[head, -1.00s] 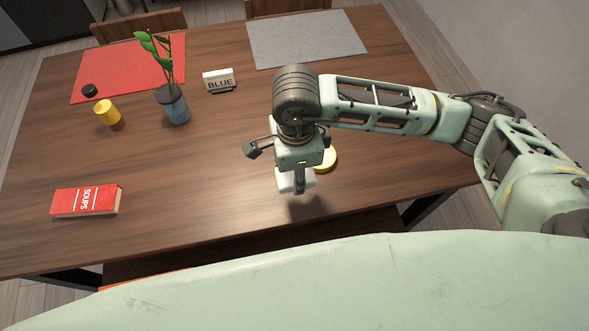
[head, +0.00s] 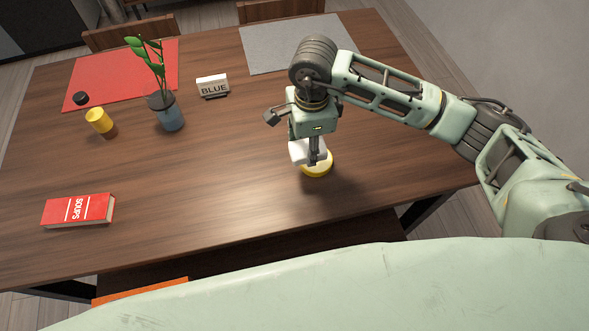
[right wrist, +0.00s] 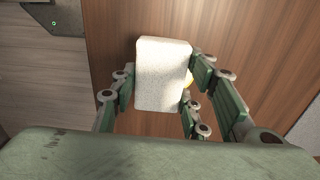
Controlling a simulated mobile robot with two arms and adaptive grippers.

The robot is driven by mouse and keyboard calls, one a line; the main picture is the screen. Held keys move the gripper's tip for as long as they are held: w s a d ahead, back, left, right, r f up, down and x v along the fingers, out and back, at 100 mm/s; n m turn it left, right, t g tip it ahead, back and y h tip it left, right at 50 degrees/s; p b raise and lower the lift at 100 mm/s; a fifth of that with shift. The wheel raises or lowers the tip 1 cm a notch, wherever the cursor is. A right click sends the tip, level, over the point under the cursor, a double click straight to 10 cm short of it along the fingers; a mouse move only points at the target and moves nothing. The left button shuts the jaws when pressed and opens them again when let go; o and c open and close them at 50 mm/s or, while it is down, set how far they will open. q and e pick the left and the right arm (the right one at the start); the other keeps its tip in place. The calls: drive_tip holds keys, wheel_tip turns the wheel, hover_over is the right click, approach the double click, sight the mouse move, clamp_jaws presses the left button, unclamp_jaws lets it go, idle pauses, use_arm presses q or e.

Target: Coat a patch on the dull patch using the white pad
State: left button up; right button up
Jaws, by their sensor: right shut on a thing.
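The white pad (head: 299,152) is held in my right gripper (head: 313,157), above the near part of the wooden table. In the right wrist view the pad (right wrist: 162,75) is a pale block between the fingers. A round yellow object (head: 319,170) sits on the table just under the pad and is partly covered by it. A sliver of yellow (right wrist: 189,78) shows beside the pad in the right wrist view. I cannot tell whether the pad touches it. I cannot make out a dull patch on the table. My left gripper is not in view.
On the wooden table (head: 200,195) are a red SOUPS book (head: 78,210), a yellow cup (head: 98,120), a black puck (head: 81,98), a potted plant (head: 167,112) and a BLUE sign (head: 212,86). Red (head: 115,75) and grey (head: 275,55) mats lie behind. The middle left is clear.

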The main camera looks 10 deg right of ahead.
drive_tip(key=w+d, duration=0.2)
drive_tip(key=d, duration=0.1)
drive_tip(key=shift+w+d+f, duration=0.2)
drive_tip(key=shift+w+f, duration=0.1)
drive_tip(key=shift+f, duration=0.1)
drive_tip(key=shift+f+b, duration=1.65)
drive_tip(key=shift+f, duration=1.25)
drive_tip(key=shift+f+b, duration=0.45)
drive_tip(key=shift+f, duration=0.1)
drive_tip(key=shift+r+p, duration=1.6)
drive_tip(key=shift+r, duration=1.95)
